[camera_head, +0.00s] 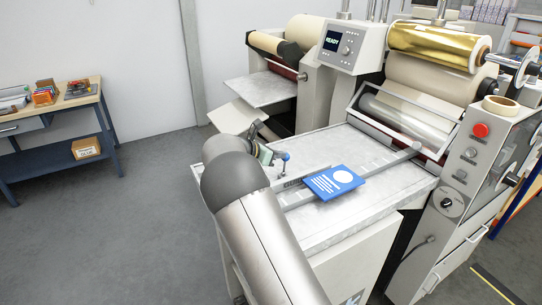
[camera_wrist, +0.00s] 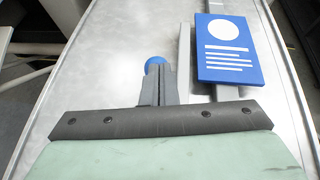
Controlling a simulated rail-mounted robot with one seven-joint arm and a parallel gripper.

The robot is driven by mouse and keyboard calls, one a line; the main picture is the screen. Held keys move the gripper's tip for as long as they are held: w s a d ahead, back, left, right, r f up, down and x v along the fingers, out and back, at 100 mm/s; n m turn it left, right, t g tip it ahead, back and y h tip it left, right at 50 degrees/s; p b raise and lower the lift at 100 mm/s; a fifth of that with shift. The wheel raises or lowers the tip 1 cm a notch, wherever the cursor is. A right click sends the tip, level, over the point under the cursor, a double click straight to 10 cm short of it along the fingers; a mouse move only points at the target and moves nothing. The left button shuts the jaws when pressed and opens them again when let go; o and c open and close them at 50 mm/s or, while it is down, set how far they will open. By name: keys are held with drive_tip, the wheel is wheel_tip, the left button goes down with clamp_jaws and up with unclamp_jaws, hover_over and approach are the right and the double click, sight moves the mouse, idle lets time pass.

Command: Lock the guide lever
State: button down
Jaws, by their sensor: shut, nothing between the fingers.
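The guide lever shows as a round blue knob (camera_head: 285,156) on a short stem at the left part of the metal feed table (camera_head: 385,146). In the wrist view the blue knob (camera_wrist: 155,63) lies just beyond my fingertips, and its lower part is hidden behind them. My gripper (camera_wrist: 157,82) is shut and empty, its fingers together. In the head view my gripper (camera_head: 268,152) is close beside the knob on its left, partly hidden by my arm. I cannot tell whether the fingers touch the knob. A grey guide bar (camera_wrist: 184,60) runs along the table beside the lever.
A blue printed card (camera_head: 334,182) lies against the guide, right of the lever. The control panel (camera_head: 345,47) reads READY. Gold foil roll (camera_head: 432,45) sits above. The table's far part is clear.

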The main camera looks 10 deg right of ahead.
drive_tip(key=shift+w+d+r+p, duration=0.1)
drive_tip(key=shift+w+d+p, duration=0.1)
drive_tip(key=shift+d, duration=0.5)
drive_tip(key=shift+w+d+p, duration=0.15)
drive_tip(key=shift+w+d, duration=0.1)
drive_tip(key=shift+d, duration=0.4)
drive_tip(key=shift+w+d+r+p, duration=0.1)
drive_tip(key=shift+w+d+p, duration=0.1)
drive_tip(key=shift+d, duration=0.5)
wheel_tip(320, 180, up, 10)
drive_tip(key=s+a+p, duration=0.1)
drive_tip(key=p, duration=0.2)
drive_tip(key=shift+s+a+f, duration=0.15)
drive_tip(key=shift+s+a, duration=0.05)
drive_tip(key=shift+s, duration=0.15)
